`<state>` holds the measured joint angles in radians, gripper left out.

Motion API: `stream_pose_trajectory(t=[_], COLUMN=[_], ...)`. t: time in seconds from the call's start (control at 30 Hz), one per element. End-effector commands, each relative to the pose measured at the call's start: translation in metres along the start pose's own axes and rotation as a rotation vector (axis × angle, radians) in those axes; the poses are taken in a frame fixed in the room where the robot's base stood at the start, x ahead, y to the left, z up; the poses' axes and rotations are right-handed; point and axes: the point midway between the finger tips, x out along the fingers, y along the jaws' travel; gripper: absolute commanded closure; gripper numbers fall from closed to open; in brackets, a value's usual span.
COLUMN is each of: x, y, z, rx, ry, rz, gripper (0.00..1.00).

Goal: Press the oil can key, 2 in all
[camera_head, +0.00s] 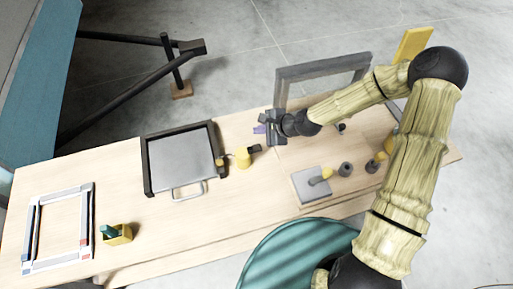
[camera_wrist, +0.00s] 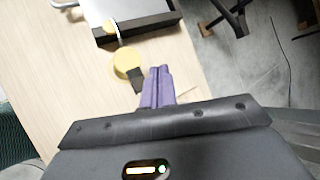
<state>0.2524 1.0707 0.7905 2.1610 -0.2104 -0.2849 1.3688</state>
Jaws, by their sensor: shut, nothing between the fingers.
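The yellow oil can (camera_head: 243,158) stands on the wooden table, just right of the grey tray. In the wrist view its round yellow top (camera_wrist: 126,63) shows with a thin spout towards the tray. A dark tab, apparently its key (camera_head: 255,148), sticks out from the can on the gripper's side; it also shows in the wrist view (camera_wrist: 138,83). My gripper (camera_head: 259,129) is shut and empty, its purple fingers together. In the wrist view the fingertips (camera_wrist: 160,70) are just right of the tab. I cannot tell whether they touch it or how high they are.
The grey tray (camera_head: 149,179) with a dark rim and wire handle is left of the can. A grey plate (camera_head: 305,190) and several small knobs are to the right. A grey frame (camera_head: 320,70) stands behind. A green stool (camera_head: 290,255) is in front. Bare wood lies before the can.

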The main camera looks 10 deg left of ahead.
Motion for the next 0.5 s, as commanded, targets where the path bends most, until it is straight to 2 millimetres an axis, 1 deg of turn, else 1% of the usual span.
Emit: stream_pose_trajectory(t=[0.03,0.5], x=[0.007,0.046], y=[0.005,0.034], z=[-0.004,-0.032], rx=[-0.001,0.0], ry=[-0.001,-0.001], rz=[0.001,0.002], gripper=[1.0,1.0])
